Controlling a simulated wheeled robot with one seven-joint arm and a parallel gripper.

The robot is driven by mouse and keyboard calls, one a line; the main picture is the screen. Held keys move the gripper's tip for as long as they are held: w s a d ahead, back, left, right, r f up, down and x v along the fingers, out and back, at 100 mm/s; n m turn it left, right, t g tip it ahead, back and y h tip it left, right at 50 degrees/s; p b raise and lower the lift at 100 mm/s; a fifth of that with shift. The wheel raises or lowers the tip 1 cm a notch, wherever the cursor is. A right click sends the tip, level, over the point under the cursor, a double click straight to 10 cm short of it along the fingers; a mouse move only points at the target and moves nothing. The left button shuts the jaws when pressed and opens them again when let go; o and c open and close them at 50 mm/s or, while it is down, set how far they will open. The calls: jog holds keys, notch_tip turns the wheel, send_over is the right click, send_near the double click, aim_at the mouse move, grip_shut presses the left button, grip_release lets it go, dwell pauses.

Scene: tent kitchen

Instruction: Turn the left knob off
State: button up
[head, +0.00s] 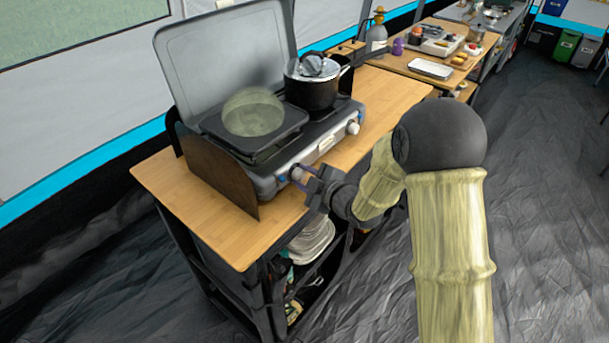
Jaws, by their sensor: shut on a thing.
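A grey camping stove (324,150) with its lid raised stands on the wooden table at centre left. The left knob (297,173) is on its front face, a small pale knob. My gripper (301,176) is at that knob from the front right, with its fingers shut around it. The fingers partly cover the knob, and its turn angle is too small to read. The right knob (353,127), also pale, sits farther right on the front face, apart from my gripper.
A hazy greenish round shape (252,112) shows over the left burner. A black pot (312,85) with a lid stands on the right burner. A dark side panel (218,168) stands at the stove's left. Bare wooden tabletop (235,228) lies in front. Farther tables hold a white tray (430,68).

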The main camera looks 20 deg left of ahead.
jog(key=m+p, duration=0.1)
jog(key=m+g+p, duration=0.1)
jog(key=shift+r+p, duration=0.25)
jog(key=shift+p, duration=0.15)
jog(key=m+g+p, duration=0.1)
jog(key=m+p, duration=0.2)
jog(key=shift+w+r+g+y+p, duration=0.1)
jog(key=shift+g+y+p, duration=0.2)
jog(key=shift+g+p, duration=0.1)
jog(key=m+g+p, duration=0.1)
jog(key=m+p, duration=0.1)
jog(key=p, duration=0.2)
jog(key=shift+w+m+y, duration=0.1)
jog(key=shift+m+y, duration=0.3)
jog(key=shift+m+g+y+p, duration=0.3)
jog(key=shift+m+g+p, duration=0.3)
jog(key=shift+m+p, duration=0.4)
jog(key=m, duration=0.1)
jog(key=m+g+y+p, duration=0.1)
jog(key=m, duration=0.1)
jog(key=shift+w+d+f, duration=0.1)
jog(key=shift+w+f, duration=0.05)
jog(key=shift+f, duration=0.15)
jog(key=shift+w+m+g+y, duration=0.1)
jog(key=shift+m+g+y, duration=0.35)
jog(key=shift+m, duration=0.85)
jog(key=o, duration=1)
jog(key=shift+f, duration=0.1)
